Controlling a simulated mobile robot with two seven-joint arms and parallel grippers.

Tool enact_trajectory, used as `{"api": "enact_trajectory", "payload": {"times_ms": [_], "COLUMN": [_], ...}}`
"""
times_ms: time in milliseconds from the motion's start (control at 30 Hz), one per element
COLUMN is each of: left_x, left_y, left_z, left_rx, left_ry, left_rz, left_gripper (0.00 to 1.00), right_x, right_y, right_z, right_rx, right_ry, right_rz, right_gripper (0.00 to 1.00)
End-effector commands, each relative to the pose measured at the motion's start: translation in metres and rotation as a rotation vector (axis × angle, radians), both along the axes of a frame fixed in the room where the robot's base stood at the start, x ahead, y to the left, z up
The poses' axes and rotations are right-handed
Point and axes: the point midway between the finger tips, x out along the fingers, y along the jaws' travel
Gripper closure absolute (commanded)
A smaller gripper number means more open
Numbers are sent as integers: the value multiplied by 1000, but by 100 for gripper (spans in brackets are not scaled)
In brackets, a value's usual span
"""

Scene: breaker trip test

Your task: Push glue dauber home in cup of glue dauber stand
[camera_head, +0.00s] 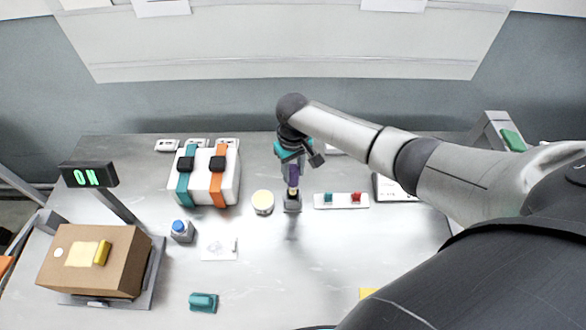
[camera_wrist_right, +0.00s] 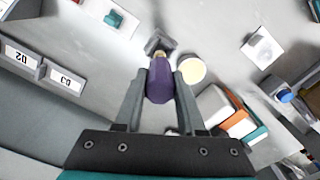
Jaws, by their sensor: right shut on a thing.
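The glue dauber (camera_head: 293,183) has a purple handle and a yellowish lower end. My right gripper (camera_head: 291,172) is shut on its handle from above and holds it roughly upright over the small grey glue dauber stand (camera_head: 292,206). In the right wrist view, the dauber (camera_wrist_right: 160,82) lies between the two fingers of the right gripper (camera_wrist_right: 163,76). Its yellowish end meets the stand (camera_wrist_right: 157,41); how deep it sits in the cup cannot be told. My left gripper is not in view.
A round cream-topped tub (camera_head: 262,202) stands close left of the stand. A white strip with teal and red pieces (camera_head: 341,201) lies to the right. A white watch display (camera_head: 229,190) and a blue-capped bottle (camera_head: 181,231) are further left.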

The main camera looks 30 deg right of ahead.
Motion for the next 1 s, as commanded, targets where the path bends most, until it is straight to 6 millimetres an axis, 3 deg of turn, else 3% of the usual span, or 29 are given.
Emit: {"api": "enact_trajectory", "payload": {"times_ms": [1000], "left_x": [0], "left_y": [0], "left_z": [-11], "left_rx": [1], "left_ry": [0], "left_rz": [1], "left_gripper": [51], "right_x": [0], "right_y": [1], "right_z": [-18], "right_rx": [2], "right_ry": [0], "right_rz": [-1], "right_gripper": [100]}}
